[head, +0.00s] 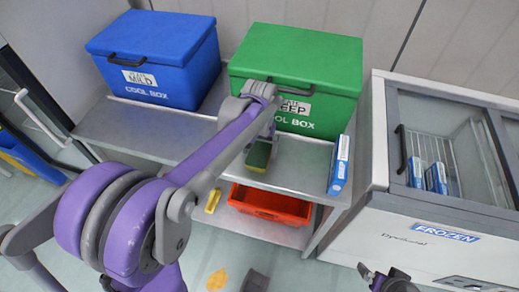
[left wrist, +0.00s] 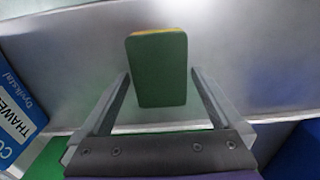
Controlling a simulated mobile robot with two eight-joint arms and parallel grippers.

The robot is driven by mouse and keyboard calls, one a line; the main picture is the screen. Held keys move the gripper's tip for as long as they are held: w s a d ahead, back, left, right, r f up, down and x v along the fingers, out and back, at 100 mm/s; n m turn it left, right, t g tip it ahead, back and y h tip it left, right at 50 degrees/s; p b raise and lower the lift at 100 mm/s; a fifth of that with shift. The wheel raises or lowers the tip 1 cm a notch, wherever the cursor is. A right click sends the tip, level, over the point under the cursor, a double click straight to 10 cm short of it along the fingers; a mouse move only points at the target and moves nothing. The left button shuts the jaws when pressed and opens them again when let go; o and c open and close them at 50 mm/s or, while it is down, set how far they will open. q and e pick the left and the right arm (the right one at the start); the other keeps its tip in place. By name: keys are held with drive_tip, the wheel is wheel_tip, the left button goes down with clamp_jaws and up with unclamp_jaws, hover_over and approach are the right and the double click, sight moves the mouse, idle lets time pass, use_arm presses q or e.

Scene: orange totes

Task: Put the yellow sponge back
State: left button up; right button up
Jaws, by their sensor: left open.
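The sponge (head: 259,156) is green with a yellow edge. It lies at the front of the grey upper shelf, below the green cool box. In the left wrist view the sponge (left wrist: 158,70) shows its green face, with a thin yellow strip along the top. My left gripper (head: 265,138) is at the sponge, partly hidden by its own arm. In the left wrist view its fingers (left wrist: 161,76) are apart, one on each side of the sponge, with gaps on both sides. My right gripper (head: 385,282) is at the bottom edge, partly cut off; its jaws are unclear.
A green cool box (head: 300,70) and a blue cool box (head: 165,60) stand on the upper shelf (head: 135,122). A blue-and-white carton (head: 340,163) stands at its right end. Below are an orange-red tote (head: 268,212) and a small yellow object (head: 213,201). A freezer (head: 385,215) is at right.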

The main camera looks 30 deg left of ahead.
sight(259, 152)
use_arm(q)
wheel_tip(259, 152, up, 12)
drive_tip(key=f+p, duration=0.1)
drive_tip(key=s+d+f+m+t, duration=0.1)
drive_tip(key=s+d+f+t, duration=0.1)
drive_tip(key=s+f, duration=0.3)
drive_tip(key=s+d+f+m+t, duration=0.1)
drive_tip(key=s+d+f+t, duration=0.2)
drive_tip(key=s, duration=0.9)
drive_tip(key=shift+s+d+f+m, duration=0.3)
drive_tip(key=shift+s+d+f, duration=0.05)
drive_tip(key=shift+d+f, duration=0.6)
drive_tip(key=shift+r+p, duration=0.15)
drive_tip(key=shift+p, duration=0.15)
drive_tip(key=r+p, duration=0.2)
drive_tip(key=w+r+p, duration=0.1)
drive_tip(key=r+p, duration=0.2)
drive_tip(key=shift+r, duration=0.35)
drive_tip(key=shift+w, duration=0.1)
